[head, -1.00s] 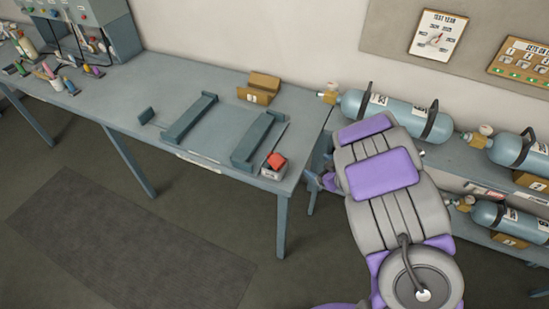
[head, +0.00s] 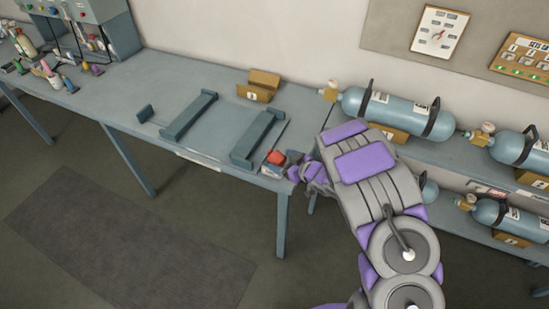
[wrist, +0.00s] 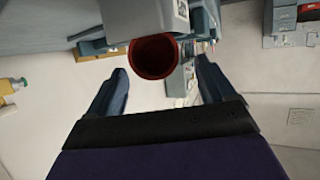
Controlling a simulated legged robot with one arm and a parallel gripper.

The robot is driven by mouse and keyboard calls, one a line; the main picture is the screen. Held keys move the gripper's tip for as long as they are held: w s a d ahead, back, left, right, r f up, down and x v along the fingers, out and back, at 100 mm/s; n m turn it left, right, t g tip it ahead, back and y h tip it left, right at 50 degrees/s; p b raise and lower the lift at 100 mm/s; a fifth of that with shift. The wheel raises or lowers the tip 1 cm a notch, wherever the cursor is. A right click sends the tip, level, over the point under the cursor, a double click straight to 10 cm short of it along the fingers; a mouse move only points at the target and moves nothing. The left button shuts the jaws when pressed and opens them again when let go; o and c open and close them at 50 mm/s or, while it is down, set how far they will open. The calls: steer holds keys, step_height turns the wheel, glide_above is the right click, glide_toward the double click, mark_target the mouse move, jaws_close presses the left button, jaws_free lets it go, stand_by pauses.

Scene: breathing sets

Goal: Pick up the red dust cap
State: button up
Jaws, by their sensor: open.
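The red dust cap (head: 276,157) sits on a small pale block (head: 272,170) at the right front corner of the workbench. In the wrist view the cap (wrist: 154,57) shows as a round, dark-hollowed red ring, between and slightly beyond the fingertips. My gripper (wrist: 160,80) is open, with one finger on each side of the cap and gaps visible on both sides. In the head view my gripper (head: 297,172) is at the bench corner, just right of the cap, and partly hides the block.
The grey-blue workbench (head: 185,90) carries two raised rails (head: 257,137) left of the cap and a cardboard box (head: 259,86) behind. Gas cylinders (head: 398,110) lie on a rack to the right. The bench's middle left is clear.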

mark_target(274, 152)
steer(key=shift+b+x, duration=0.55)
steer(key=shift+x, duration=2.35)
steer(key=shift+w+d+r, duration=0.1)
steer(key=shift+r, duration=0.15)
steer(key=c, duration=1.1)
steer(key=shift+r, duration=0.55)
steer(key=r, duration=0.1)
steer(key=r+p, duration=0.1)
steer(key=shift+s+d+r, duration=0.1)
steer(key=shift+s+r, duration=0.2)
steer(key=s+d+r+p, duration=0.1)
steer(key=s+d+p, duration=0.3)
steer(key=s, duration=1)
steer(key=shift+s+d+r, duration=0.15)
steer(key=shift+s+d, duration=0.05)
steer(key=shift+s, duration=0.15)
